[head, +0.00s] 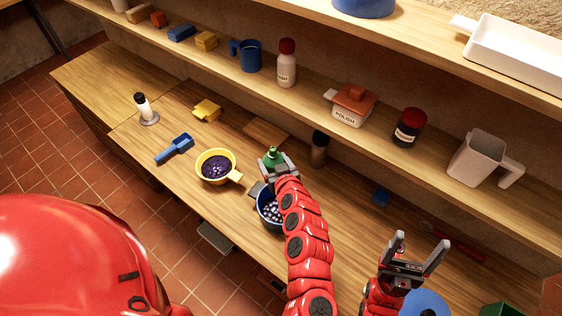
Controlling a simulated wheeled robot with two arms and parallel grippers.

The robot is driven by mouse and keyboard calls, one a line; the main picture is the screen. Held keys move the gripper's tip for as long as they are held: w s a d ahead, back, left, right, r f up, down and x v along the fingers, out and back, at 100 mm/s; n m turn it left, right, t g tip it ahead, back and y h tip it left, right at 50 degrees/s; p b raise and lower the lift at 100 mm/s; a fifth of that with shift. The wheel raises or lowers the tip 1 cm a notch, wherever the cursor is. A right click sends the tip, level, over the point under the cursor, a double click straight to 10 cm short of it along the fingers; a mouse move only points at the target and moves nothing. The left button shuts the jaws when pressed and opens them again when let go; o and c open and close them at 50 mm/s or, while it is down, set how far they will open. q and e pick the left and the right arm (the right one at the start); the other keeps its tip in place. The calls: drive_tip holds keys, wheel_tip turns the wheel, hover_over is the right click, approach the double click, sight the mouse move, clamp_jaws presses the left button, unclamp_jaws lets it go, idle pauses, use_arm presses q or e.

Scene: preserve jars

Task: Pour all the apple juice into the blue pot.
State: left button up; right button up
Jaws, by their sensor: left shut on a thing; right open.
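The blue pot (261,216) stands on the lower counter, partly hidden behind my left arm. Dark contents with several pale pieces show inside it. My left gripper (269,175) is just above and behind the pot, shut on a green container (272,156). Only the upper part of the green container shows, so I cannot tell whether it is tilted or what it holds. No label reading apple juice is legible. My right gripper (419,250) is open and empty, over the counter at the lower right.
A yellow pot (232,176) with dark purple contents stands left of the blue pot. A blue scoop (175,148), a yellow block (207,110) and a dark cylinder (319,149) are nearby. The shelf behind holds a polish box (351,107), jars and a white pitcher (478,160).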

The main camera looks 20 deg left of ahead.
use_arm(q)
drive_tip(key=shift+a, duration=0.1)
drive_tip(key=shift+s, duration=0.1)
drive_tip(key=shift+f+b, duration=0.6)
drive_tip(key=shift+f, duration=0.05)
drive_tip(key=f+b, duration=0.2)
drive_tip(key=f+m+b, duration=0.1)
drive_tip(key=shift+a+f+y, duration=0.25)
drive_tip(key=shift+y, duration=0.15)
drive_tip(key=shift+r+p, duration=0.35)
drive_tip(key=shift+p, duration=0.05)
drive_tip(key=shift+t, duration=0.3)
drive_tip(key=shift+a+y, duration=0.15)
drive_tip(key=shift+y, duration=0.15)
drive_tip(key=shift+a+f+m, duration=0.15)
drive_tip(key=shift+a+m, duration=0.15)
drive_tip(key=shift+a, duration=0.1)
